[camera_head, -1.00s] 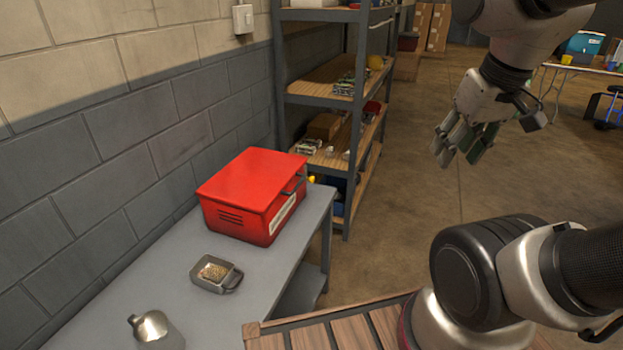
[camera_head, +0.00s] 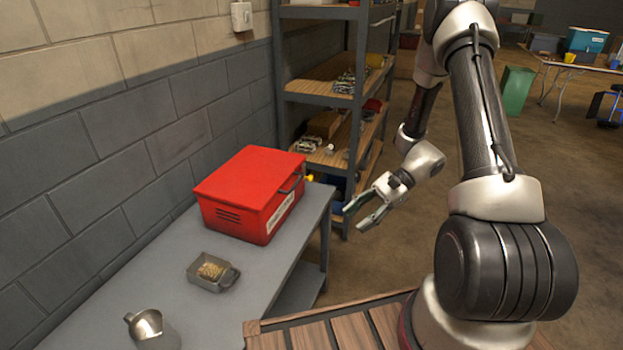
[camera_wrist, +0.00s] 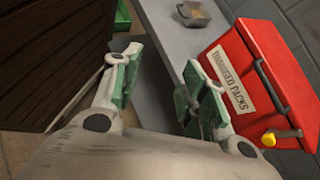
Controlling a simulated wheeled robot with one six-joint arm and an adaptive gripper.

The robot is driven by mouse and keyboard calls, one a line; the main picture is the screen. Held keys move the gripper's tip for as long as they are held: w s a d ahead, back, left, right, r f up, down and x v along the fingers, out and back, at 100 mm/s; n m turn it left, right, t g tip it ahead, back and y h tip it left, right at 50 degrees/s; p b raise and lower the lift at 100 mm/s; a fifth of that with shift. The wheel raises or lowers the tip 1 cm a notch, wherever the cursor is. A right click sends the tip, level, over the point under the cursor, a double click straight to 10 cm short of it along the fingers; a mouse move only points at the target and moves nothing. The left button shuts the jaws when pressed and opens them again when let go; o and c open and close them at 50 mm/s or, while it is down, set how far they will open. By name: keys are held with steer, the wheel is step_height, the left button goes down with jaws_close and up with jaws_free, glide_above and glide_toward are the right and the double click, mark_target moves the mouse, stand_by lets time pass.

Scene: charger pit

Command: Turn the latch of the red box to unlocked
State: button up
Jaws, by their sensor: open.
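The red box (camera_head: 250,193) stands on the grey bench against the wall, its lid shut. In the wrist view the red box (camera_wrist: 262,85) shows its front, with a white label reading "DAMAGED PACKS" and a dark handle (camera_wrist: 264,76). A yellow knob on a dark fitting, apparently the latch (camera_wrist: 270,139), sits at one end of that front. In the head view the yellow knob (camera_head: 309,178) is just visible at the box's right edge. My gripper (camera_head: 356,215) is open and empty, to the right of the box and apart from it. Its green-padded fingers (camera_wrist: 157,85) are spread in the wrist view.
A shelf rack (camera_head: 345,100) stands close behind the box. A wooden slatted surface (camera_head: 330,330) lies in front. Floor is open at right.

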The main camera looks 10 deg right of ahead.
steer(key=w+a+f+m+t+y, duration=0.2)
steer(key=w+f+m+t, duration=0.1)
steer(key=w+f+m, duration=0.3)
steer(key=m+t+y, duration=0.1)
steer(key=m+t, duration=0.5)
steer(key=t, duration=0.4)
glide_toward(312, 178)
steer(key=x, duration=0.9)
steer(key=shift+w+a, duration=0.45)
steer(key=shift+a, duration=0.15)
jaws_close()
